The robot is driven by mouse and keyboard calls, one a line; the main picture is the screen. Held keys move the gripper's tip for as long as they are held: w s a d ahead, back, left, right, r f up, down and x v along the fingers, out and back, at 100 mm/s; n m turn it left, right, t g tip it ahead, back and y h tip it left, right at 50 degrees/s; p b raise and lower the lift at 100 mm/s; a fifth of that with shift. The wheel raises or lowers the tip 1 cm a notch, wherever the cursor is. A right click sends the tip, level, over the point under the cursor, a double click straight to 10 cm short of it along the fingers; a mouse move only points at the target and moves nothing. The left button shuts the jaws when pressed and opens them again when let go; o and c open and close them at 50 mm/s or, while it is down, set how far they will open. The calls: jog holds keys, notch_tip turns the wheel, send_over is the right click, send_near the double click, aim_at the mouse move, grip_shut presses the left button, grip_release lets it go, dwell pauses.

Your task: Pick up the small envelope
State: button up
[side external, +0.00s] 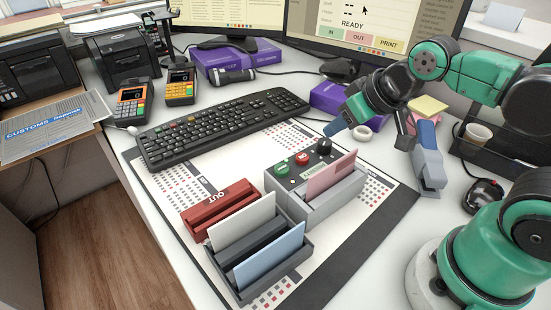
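Three envelope-like pieces stand in holders on the counter, and I cannot tell for sure which one is the small envelope. A pink one (331,174) leans in the slot of a grey box (318,208) with buttons. A white one (241,220) and a light blue one (270,258) stand in a dark grey slotted tray (294,277). My gripper (370,138) is above and behind the grey box, to the right of the keyboard. Its fingers look spread apart with nothing between them. It is clear of all three pieces.
A red holder marked OUT (219,209) stands left of the dark tray. A black keyboard (222,128) lies behind. A blue-grey object, maybe a stapler (429,160), is close to my gripper. A black mouse (482,193) lies at right. Monitors stand at the back.

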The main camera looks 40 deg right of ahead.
aim_at(335, 162)
jog(key=shift+o, duration=0.6)
jog(key=n, duration=0.1)
jog(key=n+g, duration=0.1)
jog(key=n, duration=0.1)
jog(key=shift+s+a+f, duration=0.1)
jog(key=shift+a, duration=0.15)
jog(key=n+g, duration=0.1)
jog(key=n, duration=0.1)
jog(key=n+g, duration=0.1)
jog(key=n, duration=0.2)
jog(key=shift+s+a+f+n+g, duration=0.15)
jog(key=shift+s+a+n+g, duration=0.1)
jog(key=shift+a+n+g, duration=0.15)
jog(key=n, duration=0.1)
jog(key=n+g, duration=0.1)
jog(key=n, duration=0.1)
jog(key=shift+s+a, duration=0.2)
jog(key=n, duration=0.1)
jog(key=n+g, duration=0.1)
jog(key=n, duration=0.1)
jog(key=n+g, duration=0.1)
jog(key=n, duration=0.1)
jog(key=shift+s+a+f, duration=0.15)
jog(key=shift+s+a, duration=0.2)
jog(key=shift+f+n, duration=0.35)
jog(key=shift+n, duration=0.15)
jog(key=shift+f, duration=2.45)
